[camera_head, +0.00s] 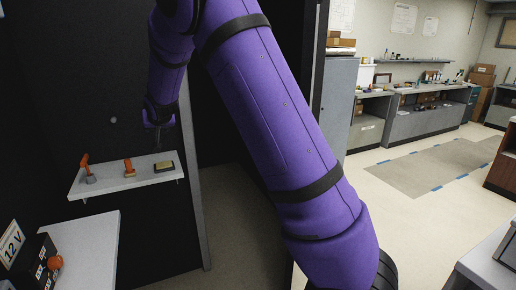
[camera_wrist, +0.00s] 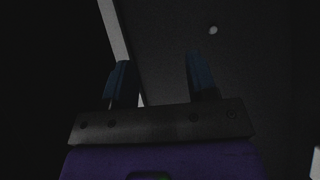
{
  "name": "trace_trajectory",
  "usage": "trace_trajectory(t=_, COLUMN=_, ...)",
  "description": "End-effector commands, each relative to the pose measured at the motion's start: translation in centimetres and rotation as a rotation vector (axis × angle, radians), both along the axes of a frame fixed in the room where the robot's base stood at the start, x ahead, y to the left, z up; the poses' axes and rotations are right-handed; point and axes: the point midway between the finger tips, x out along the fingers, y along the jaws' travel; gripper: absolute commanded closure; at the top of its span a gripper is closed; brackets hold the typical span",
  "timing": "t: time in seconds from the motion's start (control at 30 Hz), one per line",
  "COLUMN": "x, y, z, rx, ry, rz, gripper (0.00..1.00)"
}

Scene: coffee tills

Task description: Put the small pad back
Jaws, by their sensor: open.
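A small pad (camera_head: 163,167), dark with a pale yellowish top, lies at the right end of a white wall shelf (camera_head: 108,184). My gripper (camera_head: 159,139) hangs just above and behind the pad in the head view, apart from it as far as I can tell. In the wrist view my gripper (camera_wrist: 158,75) has its two dark fingers spread, with nothing between them. The wrist view shows a dark panel and a pale upright edge, not the pad.
Two orange-handled tools, one taller (camera_head: 86,166) and one shorter (camera_head: 129,168), stand on the shelf left of the pad. A narrow upright post (camera_head: 195,190) stands right of the shelf.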

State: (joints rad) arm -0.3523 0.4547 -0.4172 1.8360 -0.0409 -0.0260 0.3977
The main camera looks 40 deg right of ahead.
Motion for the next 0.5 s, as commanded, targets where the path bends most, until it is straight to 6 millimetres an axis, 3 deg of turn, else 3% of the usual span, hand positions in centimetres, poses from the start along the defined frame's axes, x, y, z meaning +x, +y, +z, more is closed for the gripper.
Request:
trace_trajectory(t=0.03, x=-1.7, y=-0.5, z=1.5, rx=0.017, ry=0.014, rz=-0.004, gripper=0.47)
trace_trajectory(t=0.2, x=-7.6, y=-1.3, z=5.1, rx=0.052, ry=0.084, rz=0.004, gripper=0.47)
trace_trajectory(t=0.5, x=-19.2, y=-1.7, z=9.9, rx=0.088, ry=0.198, rz=0.058, gripper=0.47)
